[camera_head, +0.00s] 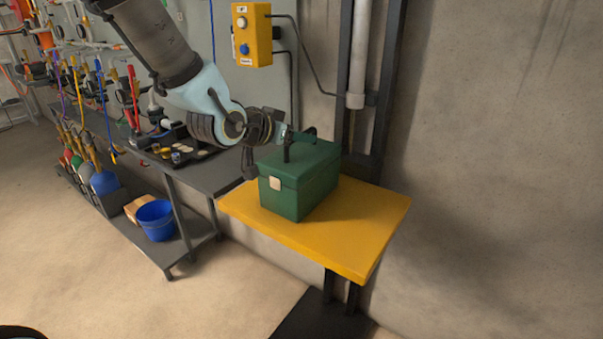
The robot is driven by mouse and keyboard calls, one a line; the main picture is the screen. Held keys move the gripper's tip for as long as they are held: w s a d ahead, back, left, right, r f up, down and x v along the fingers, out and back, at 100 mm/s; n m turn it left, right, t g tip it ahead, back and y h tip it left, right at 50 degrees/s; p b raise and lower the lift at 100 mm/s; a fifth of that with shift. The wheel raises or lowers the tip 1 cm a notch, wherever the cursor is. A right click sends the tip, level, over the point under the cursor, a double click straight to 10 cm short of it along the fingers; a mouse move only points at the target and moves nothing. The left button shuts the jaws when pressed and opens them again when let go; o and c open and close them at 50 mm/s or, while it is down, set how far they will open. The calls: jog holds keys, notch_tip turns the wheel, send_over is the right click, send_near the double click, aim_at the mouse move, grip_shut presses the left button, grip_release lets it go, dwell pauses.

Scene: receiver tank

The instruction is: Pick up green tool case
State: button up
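The green tool case (312,186) stands upright on the yellow platform (345,248), with a pale latch on its front left side. My gripper (287,154) is at the top of the case, over its lid, coming from the upper left. A dark finger reaches down to the lid near the handle. The handle is mostly hidden behind my gripper. I cannot tell whether the fingers are closed around the handle or only beside it. The case appears to rest on the platform.
A dark workbench (212,172) with small parts stands to the left; its lower shelf holds a blue bucket (156,220) and a cardboard box. A yellow control box (251,35) and a vertical pipe are behind.

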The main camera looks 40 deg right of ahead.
jog(key=shift+x, duration=0.95)
grip_shut()
dwell(0.6)
jog(key=shift+d+r, duration=0.1)
jog(key=shift+r, duration=0.1)
